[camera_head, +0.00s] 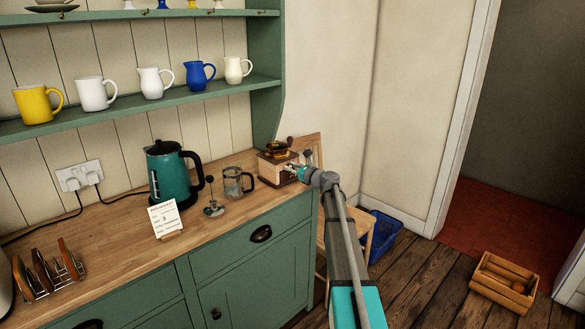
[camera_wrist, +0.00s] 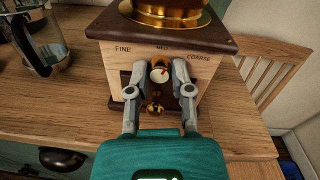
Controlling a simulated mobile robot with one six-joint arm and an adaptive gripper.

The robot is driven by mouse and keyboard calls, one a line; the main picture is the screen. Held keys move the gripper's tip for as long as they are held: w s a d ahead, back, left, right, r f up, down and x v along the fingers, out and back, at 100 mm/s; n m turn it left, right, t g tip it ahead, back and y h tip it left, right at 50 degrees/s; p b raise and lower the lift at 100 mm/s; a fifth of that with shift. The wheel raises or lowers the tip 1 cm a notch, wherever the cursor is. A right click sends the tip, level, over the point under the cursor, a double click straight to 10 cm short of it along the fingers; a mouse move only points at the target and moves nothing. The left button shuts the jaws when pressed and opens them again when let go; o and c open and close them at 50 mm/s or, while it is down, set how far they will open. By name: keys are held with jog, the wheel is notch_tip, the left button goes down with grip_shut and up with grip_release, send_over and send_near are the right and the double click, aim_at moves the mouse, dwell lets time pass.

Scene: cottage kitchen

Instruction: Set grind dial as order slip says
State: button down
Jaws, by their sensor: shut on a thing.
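The coffee grinder (camera_head: 277,166) stands at the right end of the worktop. It has a dark wooden top and a brass hopper. In the wrist view, the grinder (camera_wrist: 110,52) shows FINE at left, a partly hidden middle mark and COARSE at right. The pale dial (camera_wrist: 159,75) below has a red mark that seems to point up and slightly right. My gripper (camera_head: 297,172) is shut on the dial, one finger on each side.
A teal kettle (camera_head: 172,176), a glass press (camera_head: 237,181) and its plunger (camera_head: 213,209) stand left of the grinder. A toast rack (camera_head: 46,276) is at far left. Mugs and jugs line the shelf (camera_head: 130,106) above. A wooden chair (camera_wrist: 268,62) stands at right.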

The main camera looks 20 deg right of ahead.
jog(key=shift+n, duration=0.9)
jog(key=c, duration=0.5)
grip_release()
jog(key=shift+s, duration=0.1)
jog(key=v, duration=1.1)
jog(key=shift+s+d, duration=0.2)
jog(key=shift+s, duration=0.15)
jog(key=shift+c, duration=0.2)
